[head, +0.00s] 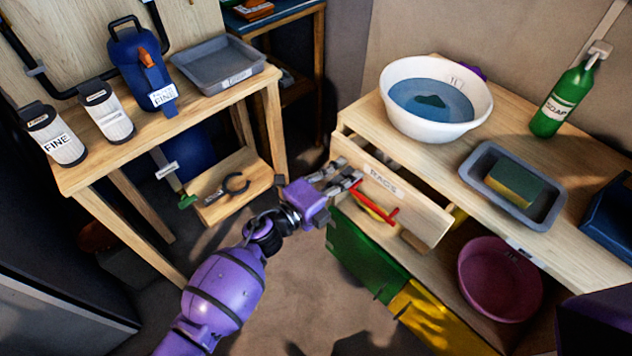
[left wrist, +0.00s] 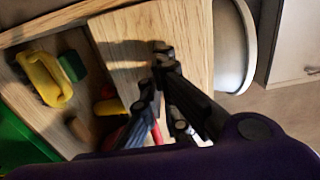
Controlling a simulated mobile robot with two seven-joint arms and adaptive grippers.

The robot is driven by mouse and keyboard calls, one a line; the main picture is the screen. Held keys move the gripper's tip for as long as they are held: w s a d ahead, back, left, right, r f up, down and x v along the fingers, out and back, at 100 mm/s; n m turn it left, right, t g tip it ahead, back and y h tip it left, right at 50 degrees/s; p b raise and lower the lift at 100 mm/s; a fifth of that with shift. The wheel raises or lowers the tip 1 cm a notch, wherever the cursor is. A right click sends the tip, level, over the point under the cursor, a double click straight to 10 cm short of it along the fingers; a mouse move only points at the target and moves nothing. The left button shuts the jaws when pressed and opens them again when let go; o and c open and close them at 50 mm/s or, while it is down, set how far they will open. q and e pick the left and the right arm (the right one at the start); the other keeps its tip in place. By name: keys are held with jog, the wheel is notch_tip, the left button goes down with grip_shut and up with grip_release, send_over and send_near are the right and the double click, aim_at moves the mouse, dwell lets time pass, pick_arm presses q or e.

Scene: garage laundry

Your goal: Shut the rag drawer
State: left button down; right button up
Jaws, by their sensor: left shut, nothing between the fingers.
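The rag drawer (head: 425,215), a wooden front labelled "RAGS" with a red handle (head: 377,209), stands partly open under the wooden counter. A strip of its dark inside shows behind the front. My left gripper (head: 352,175) is shut and empty at the left end of the drawer front, close to the handle. I cannot tell if it touches the front. In the left wrist view the gripper's dark fingers (left wrist: 155,75) lie over a pale wooden panel (left wrist: 140,35), and part of something red (left wrist: 157,133) shows behind them. My right gripper is out of view.
On the counter are a white basin (head: 435,125) of water, a green soap bottle (head: 565,98) and a grey tray with a sponge (head: 514,183). A pink tub (head: 500,280) and green and yellow panels are below. A workbench (head: 190,110) stands left; floor between is clear.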

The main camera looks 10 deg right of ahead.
pick_arm(q)
jog(key=x, duration=0.2)
jog(key=shift+w+d, duration=0.15)
jog(key=shift+d, duration=0.15)
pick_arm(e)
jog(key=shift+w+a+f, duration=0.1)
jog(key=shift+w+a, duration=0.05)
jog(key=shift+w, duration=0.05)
pick_arm(q)
jog(key=shift+r, duration=0.1)
